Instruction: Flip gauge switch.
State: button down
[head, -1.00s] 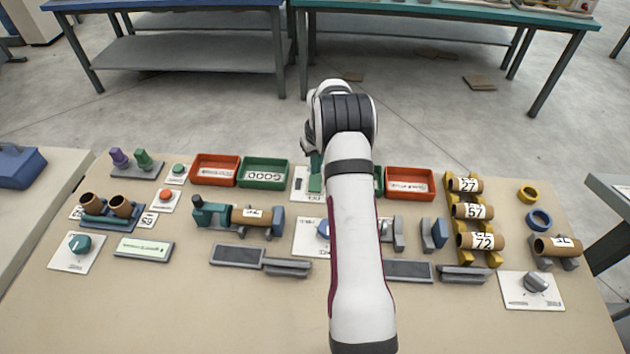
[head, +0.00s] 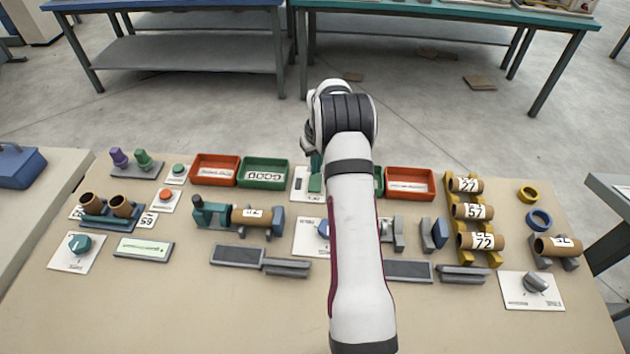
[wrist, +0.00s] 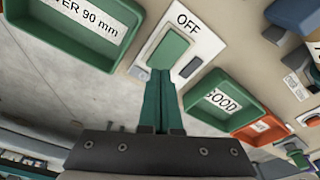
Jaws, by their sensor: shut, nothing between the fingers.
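The gauge switch is a white plate (wrist: 205,35) marked OFF, with a green rocker (wrist: 168,52) and a small dark patch (wrist: 190,67) on it. My gripper (wrist: 160,76) is shut and empty, its teal fingertips at the near end of the green rocker. I cannot tell whether they touch it. In the head view the switch plate (head: 299,186) shows just left of my arm, which hides part of it. My gripper (head: 316,163) is mostly hidden there too, with a little teal showing over the plate.
Green bins flank the switch: the GOOD bin (head: 263,172) on the left and one mostly behind my arm. Red bins (head: 215,170) (head: 410,182) stand farther out. A teal winder (head: 211,212) with a cardboard tube is in front. The front table area is clear.

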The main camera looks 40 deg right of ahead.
aim_at(316, 177)
jog(key=shift+f, duration=0.9)
dwell(0.4)
jog(key=shift+r, duration=3.5)
jog(key=s+a+r, duration=0.4)
jog(key=a+r, duration=0.1)
jog(key=a, duration=0.3)
jog(key=s+a+r+m+y, duration=0.1)
jog(key=s+a+r, duration=0.35)
jog(key=a, duration=0.35)
jog(key=s+a+r, duration=0.3)
jog(key=a+r, duration=0.2)
jog(key=a, duration=0.2)
jog(key=s+a, duration=0.3)
jog(key=s, duration=0.3)
jog(key=s+a+f+m+g, duration=0.1)
jog(key=s+a, duration=0.3)
jog(key=s, duration=0.3)
jog(key=s+a+g+y, duration=0.1)
jog(key=s+a, duration=0.3)
jog(key=s, duration=0.3)
jog(key=shift+f+m, duration=0.3)
